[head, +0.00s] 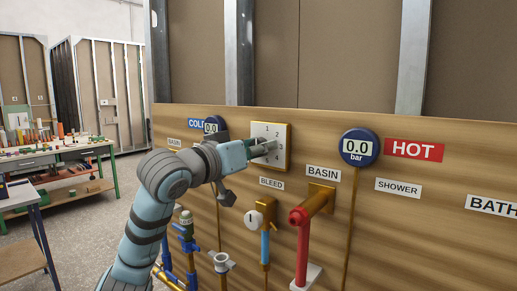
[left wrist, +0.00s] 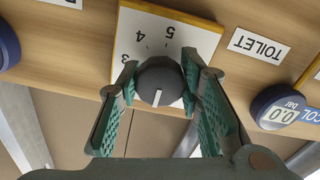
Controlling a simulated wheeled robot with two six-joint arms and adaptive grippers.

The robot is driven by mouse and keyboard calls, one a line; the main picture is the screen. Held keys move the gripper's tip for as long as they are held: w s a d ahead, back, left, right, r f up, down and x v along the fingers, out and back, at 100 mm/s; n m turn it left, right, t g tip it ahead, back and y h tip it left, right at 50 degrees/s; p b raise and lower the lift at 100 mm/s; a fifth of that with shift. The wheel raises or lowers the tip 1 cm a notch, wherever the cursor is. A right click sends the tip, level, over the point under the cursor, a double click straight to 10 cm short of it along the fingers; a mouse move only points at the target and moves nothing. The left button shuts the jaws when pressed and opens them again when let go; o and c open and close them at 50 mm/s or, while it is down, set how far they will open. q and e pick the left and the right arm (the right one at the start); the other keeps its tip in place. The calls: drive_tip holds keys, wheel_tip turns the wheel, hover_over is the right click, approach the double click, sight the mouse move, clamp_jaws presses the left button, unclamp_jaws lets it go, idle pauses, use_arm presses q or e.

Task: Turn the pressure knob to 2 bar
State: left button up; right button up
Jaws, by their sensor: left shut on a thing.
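The pressure knob (left wrist: 160,76) is a round dark grey knob with a white pointer line, on a white dial plate (left wrist: 142,22) with a yellow edge. In the left wrist view the plate is upside down, with 4 and 5 readable. The pointer points down in that view, toward the plate's top edge. In the head view the dial plate (head: 283,129) shows small numbers, and my gripper hides most of the knob. My left gripper (left wrist: 158,80) is shut on the knob, one finger on each side. My right gripper is not in view.
The cold gauge (head: 212,125) and the hot gauge (head: 358,147) both read 0.0. A workbench (head: 63,165) with tools stands at the left.

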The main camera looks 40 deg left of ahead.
use_arm(q)
drive_tip(key=m+p, duration=0.3)
drive_tip(key=m, duration=0.1)
drive_tip(key=shift+r, duration=0.15)
drive_tip(key=shift+m+p, duration=1.35)
drive_tip(key=shift+m, duration=1.05)
drive_tip(key=o, duration=1.2)
